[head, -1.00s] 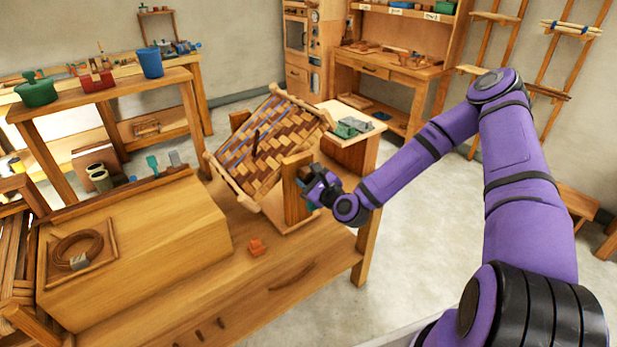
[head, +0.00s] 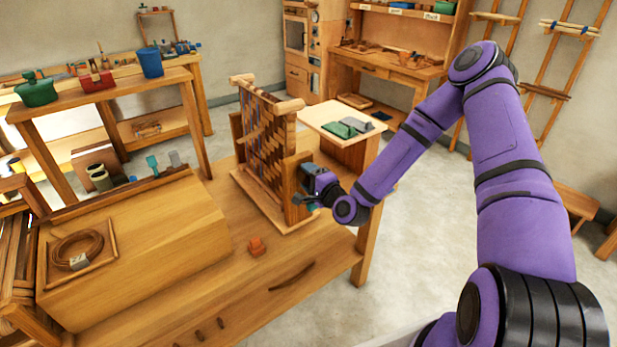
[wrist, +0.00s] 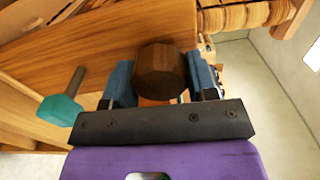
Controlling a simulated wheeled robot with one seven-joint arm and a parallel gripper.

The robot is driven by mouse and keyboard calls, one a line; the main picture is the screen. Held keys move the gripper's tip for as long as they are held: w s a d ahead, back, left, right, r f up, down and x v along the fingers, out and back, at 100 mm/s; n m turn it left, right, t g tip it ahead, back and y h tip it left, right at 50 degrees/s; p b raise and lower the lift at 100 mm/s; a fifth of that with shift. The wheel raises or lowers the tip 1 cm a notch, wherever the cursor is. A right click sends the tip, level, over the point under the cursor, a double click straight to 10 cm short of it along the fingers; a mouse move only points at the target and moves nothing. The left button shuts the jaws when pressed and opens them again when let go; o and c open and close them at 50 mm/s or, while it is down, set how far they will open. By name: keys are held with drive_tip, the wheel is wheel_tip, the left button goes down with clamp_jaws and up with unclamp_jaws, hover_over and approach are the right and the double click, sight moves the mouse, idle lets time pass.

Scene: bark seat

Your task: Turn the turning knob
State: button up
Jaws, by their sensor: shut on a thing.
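The turning knob (wrist: 160,68) is a dark brown, many-sided wooden knob on the stand's upright, seen in the wrist view between the blue finger pads. My gripper (head: 306,190) is shut on it, at the right side of the stand. In the head view the gripper hides the knob. The woven seat frame (head: 266,130) stands nearly upright in its wooden stand (head: 287,185), seen almost edge-on. A teal-ended handle (wrist: 62,110) sticks out left of my gripper in the wrist view, apart from the fingers.
A wooden chest (head: 140,245) with a coil (head: 78,248) fills the bench's left. A side board (head: 325,120) with green cloths (head: 342,129) lies behind the stand.

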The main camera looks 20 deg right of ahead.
drive_tip(key=n, duration=0.4)
drive_tip(key=shift+n, duration=0.3)
drive_tip(key=n, duration=0.4)
drive_tip(key=shift+n, duration=0.3)
drive_tip(key=n, duration=0.4)
drive_tip(key=shift+n, duration=2.6)
drive_tip(key=o, duration=0.9)
drive_tip(key=shift+s, duration=0.1)
drive_tip(key=v, duration=1)
drive_tip(key=shift+s+d, duration=0.15)
drive_tip(key=shift+s, duration=0.2)
